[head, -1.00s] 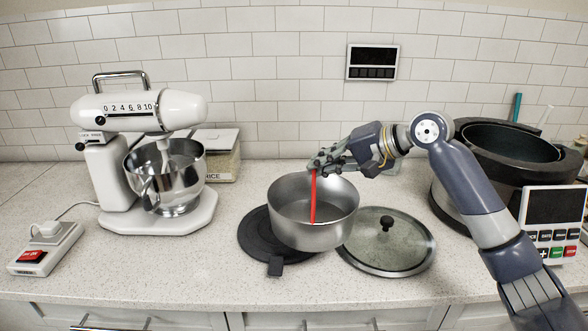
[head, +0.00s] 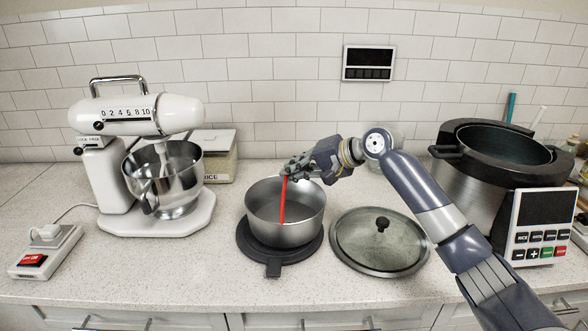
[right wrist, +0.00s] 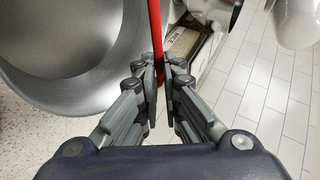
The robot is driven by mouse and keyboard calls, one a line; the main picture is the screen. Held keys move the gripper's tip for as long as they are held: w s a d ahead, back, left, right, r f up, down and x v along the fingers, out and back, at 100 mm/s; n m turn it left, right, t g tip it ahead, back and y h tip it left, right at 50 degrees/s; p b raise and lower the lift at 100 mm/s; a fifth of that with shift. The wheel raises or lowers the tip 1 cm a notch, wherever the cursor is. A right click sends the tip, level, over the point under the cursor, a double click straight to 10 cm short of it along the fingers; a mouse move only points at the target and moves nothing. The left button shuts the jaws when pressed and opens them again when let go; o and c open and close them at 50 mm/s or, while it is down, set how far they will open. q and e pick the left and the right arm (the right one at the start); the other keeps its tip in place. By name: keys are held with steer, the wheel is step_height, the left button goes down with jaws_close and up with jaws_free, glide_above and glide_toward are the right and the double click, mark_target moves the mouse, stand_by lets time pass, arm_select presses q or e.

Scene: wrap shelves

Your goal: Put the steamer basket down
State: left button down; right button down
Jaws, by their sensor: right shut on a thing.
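The steamer basket (head: 262,218) is a round, grey metal vessel with a red upright handle (head: 282,203) at its inner side. It is level, over the black round plate (head: 272,264) on the counter. I cannot tell whether its bottom touches the plate. My right gripper (head: 287,171) is above the basket's rim, shut on the top of the red handle. In the right wrist view, the fingers (right wrist: 161,78) pinch the red handle, with the basket wall (right wrist: 75,55) at left. My left gripper is not in view.
A glass lid (head: 350,245) lies on the counter right of the basket. A white stand mixer (head: 95,180) stands at left, with a rice container (head: 222,160) behind it. A large dark-rimmed cooker (head: 470,190) stands at right.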

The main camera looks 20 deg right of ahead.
steer(key=c, duration=2.1)
jaws_free()
steer(key=shift+f, duration=0.15)
steer(key=o, duration=0.3)
steer(key=shift+o, duration=0.2)
steer(key=b+v, duration=0.1)
steer(key=v, duration=1.1)
steer(key=shift+b, duration=0.35)
